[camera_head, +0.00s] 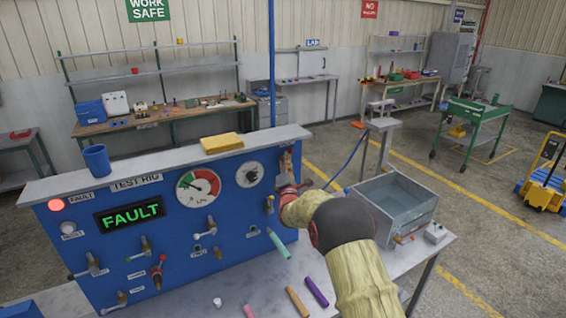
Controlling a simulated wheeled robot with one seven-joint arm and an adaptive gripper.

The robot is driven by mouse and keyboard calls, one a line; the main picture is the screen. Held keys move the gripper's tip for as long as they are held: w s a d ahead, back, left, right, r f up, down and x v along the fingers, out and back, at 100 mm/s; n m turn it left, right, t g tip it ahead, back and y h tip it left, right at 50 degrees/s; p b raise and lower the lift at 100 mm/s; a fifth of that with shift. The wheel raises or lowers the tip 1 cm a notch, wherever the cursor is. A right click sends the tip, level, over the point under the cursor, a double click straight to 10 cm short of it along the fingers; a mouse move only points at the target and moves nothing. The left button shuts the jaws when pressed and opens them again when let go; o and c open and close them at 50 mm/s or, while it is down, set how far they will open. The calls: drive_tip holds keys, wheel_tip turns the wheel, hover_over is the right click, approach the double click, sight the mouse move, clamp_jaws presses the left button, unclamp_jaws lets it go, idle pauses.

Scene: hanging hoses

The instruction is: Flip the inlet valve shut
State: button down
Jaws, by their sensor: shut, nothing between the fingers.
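The blue test rig panel (228,258) stands on the bench, with a lit green FAULT display (130,215) and a red lamp (56,205). Several small lever valves are on its face: one at the left (88,265), one in the middle (146,247), a red-handled one (157,271), one at the bottom (121,300) and one right of centre (208,228). Their labels are too small to read, so I cannot tell which is the inlet valve. My gripper (289,187) is shut and empty at the panel's right end. My wrist partly hides that area, and I cannot tell whether the fingers touch anything.
A yellow cloth-like item (222,143) and a blue cup (97,160) sit on the rig's top ledge. A grey water tub (393,207) stands to the right of my arm. Coloured hose pieces, including a purple one (316,292), are on or over the front bench.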

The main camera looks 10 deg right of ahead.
sight(291, 153)
drive_tip(key=shift+w+d+r+m+g+h+b, duration=0.1)
drive_tip(key=shift+d+r+m+g+h+b, duration=0.1)
drive_tip(key=shift+d+m+g+b, duration=0.3)
drive_tip(key=shift+w+d+r+m+h+b, duration=0.1)
drive_tip(key=shift+r+m+b, duration=0.15)
drive_tip(key=shift+m, duration=0.45)
drive_tip(key=m, duration=0.1)
drive_tip(key=d+m+g, duration=0.1)
drive_tip(key=m, duration=0.1)
drive_tip(key=shift+w+d+r+b, duration=0.25)
drive_tip(key=shift+d+r+b, duration=0.05)
drive_tip(key=shift+d+r, duration=0.05)
drive_tip(key=d+m+g+y+b, duration=0.1)
drive_tip(key=m+b, duration=0.1)
drive_tip(key=b, duration=0.2)
drive_tip(key=w+d+f+m+g+b, duration=0.1)
drive_tip(key=d+m+b, duration=0.1)
drive_tip(key=m+b, duration=0.1)
drive_tip(key=d+m+g+y+b, duration=0.1)
drive_tip(key=m+g+b, duration=0.1)
drive_tip(key=b, duration=0.2)
drive_tip(key=shift+w+d+f+m+y+b, duration=0.25)
drive_tip(key=shift+w+d+m+y+b, duration=0.05)
drive_tip(key=shift+d+m+b, duration=0.1)
